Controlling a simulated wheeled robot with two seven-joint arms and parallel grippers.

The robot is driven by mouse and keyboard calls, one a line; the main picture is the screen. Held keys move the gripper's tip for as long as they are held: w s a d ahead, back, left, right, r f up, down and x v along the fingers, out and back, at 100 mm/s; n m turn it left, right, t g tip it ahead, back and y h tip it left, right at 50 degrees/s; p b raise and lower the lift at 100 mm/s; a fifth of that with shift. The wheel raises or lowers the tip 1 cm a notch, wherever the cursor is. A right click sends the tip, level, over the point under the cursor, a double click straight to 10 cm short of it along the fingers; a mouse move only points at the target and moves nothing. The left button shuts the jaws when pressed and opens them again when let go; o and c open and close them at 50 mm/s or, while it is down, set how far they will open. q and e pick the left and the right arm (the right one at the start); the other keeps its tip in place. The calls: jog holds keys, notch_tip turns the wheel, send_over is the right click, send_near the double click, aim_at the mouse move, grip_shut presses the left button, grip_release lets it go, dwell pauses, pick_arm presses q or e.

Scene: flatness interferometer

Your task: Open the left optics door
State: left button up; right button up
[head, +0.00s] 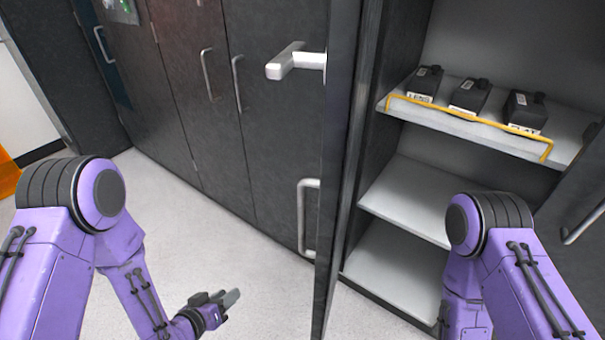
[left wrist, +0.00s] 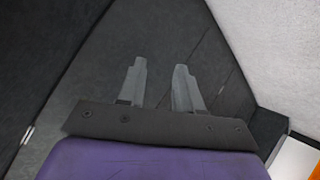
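The left optics door (head: 336,150) is a dark panel seen nearly edge-on in the head view. It stands swung out from the cabinet, whose shelves show to its right. A pale lever handle (head: 290,62) juts left near its top. A grey bar handle (head: 303,215) shows lower down; I cannot tell which panel bears it. My left gripper (head: 231,298) is low above the floor, left of the door and apart from it. In the left wrist view its two fingers (left wrist: 159,66) are spread with nothing between them. My right gripper is out of view below my right arm.
Several dark labelled boxes (head: 467,96) stand on the upper shelf (head: 460,128) behind a yellow rail (head: 470,122). The lower shelves (head: 408,197) look empty. Another door with a bar handle (head: 583,224) stands at the right. Closed dark cabinets (head: 185,75) line the left; pale floor (head: 190,225) is clear.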

pick_arm(q)
jog(key=w+d+r+m+h+p, duration=0.2)
jog(key=w+d+r+m+h, duration=0.15)
jog(key=r, duration=0.65)
jog(key=w+d+r+m+h+p, duration=0.25)
jog(key=r+m+h, duration=0.2)
jog(key=r, duration=0.45)
jog(key=s+d+r+m+g+h+p, duration=0.1)
jog(key=s+r+m+g+h, duration=0.2)
jog(key=r+m+g, duration=0.4)
jog(key=s+d+r+m+g+h+p, duration=0.25)
jog(key=r+m+g, duration=0.2)
jog(key=r, duration=0.45)
jog(key=s+d+p, duration=0.1)
jog(key=d, duration=0.8)
jog(key=shift+d+f+m, duration=0.15)
jog(key=shift+d+m, duration=0.2)
grip_shut()
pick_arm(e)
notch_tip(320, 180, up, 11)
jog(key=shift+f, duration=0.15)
